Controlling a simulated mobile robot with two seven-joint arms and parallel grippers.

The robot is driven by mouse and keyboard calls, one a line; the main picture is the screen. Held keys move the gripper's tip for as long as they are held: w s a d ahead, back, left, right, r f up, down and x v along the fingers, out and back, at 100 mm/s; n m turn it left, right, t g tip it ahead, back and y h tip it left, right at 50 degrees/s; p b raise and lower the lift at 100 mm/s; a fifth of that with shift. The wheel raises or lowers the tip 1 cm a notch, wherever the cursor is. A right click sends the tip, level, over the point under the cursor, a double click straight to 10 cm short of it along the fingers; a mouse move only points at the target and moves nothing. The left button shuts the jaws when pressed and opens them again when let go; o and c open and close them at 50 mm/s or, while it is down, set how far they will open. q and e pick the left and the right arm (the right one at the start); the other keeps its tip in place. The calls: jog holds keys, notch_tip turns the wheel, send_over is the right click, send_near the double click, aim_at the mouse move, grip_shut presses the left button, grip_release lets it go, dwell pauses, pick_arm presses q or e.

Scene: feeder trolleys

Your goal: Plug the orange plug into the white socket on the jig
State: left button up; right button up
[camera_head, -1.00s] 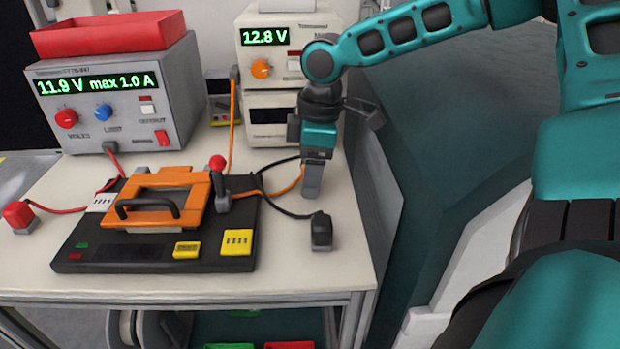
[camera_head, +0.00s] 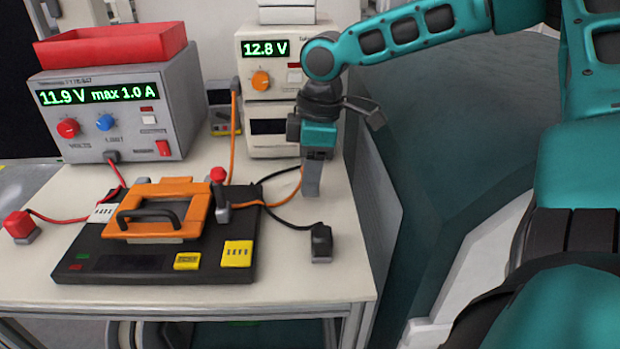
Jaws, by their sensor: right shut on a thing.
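My right gripper (camera_head: 312,185) points down over the right part of the bench, right of the jig. It is shut on the orange plug, which its fingers hide; an orange cable (camera_head: 275,204) runs up to the fingertips. The jig (camera_head: 80,268) is a black board with an orange frame (camera_head: 190,187) and a black handle. The white socket (camera_head: 103,213) sits at the jig's left edge, beside the orange frame, well left of my right gripper. Yellow sockets (camera_head: 237,254) are at the jig's front right. My left gripper is not in view.
A black plug (camera_head: 321,243) stands at the bench's right and a red plug (camera_head: 18,225) at its left, both on cables. A red-topped lever (camera_head: 220,190) rises beside the orange frame. Two power supplies (camera_head: 180,130) (camera_head: 275,80) stand behind. The front bench strip is clear.

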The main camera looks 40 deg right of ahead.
pick_arm(q)
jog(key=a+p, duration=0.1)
jog(key=p, duration=0.1)
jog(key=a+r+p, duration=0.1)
jog(key=p, duration=0.1)
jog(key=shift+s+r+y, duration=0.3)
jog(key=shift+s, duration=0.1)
pick_arm(e)
notch_tip(320, 180, up, 18)
